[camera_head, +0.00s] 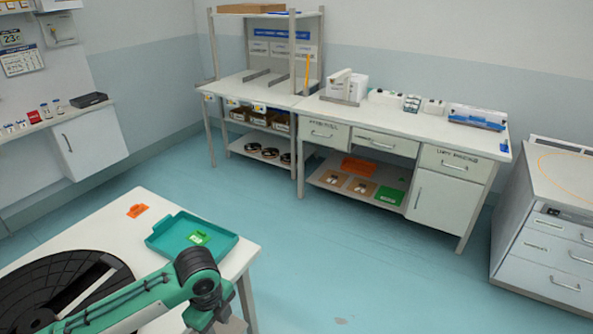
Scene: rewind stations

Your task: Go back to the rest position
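One of my green arms crosses the lower left, over the near corner of a white table (245,254). Its dark joint bends downward near the table edge. No gripper fingers show on it, and the far end of this arm is hidden or below the frame. My other arm is not in view. A teal tray (168,238) with a small green card (199,237) inside lies on the table behind the arm. A black round disc (50,280) lies to the left, partly covered by the arm.
An orange tag (137,210) lies on the table. A white workbench (400,122) with drawers and a shelf unit (243,83) stand along the back wall. A drawer cabinet (545,245) stands at the right. The blue floor (370,270) between them is clear.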

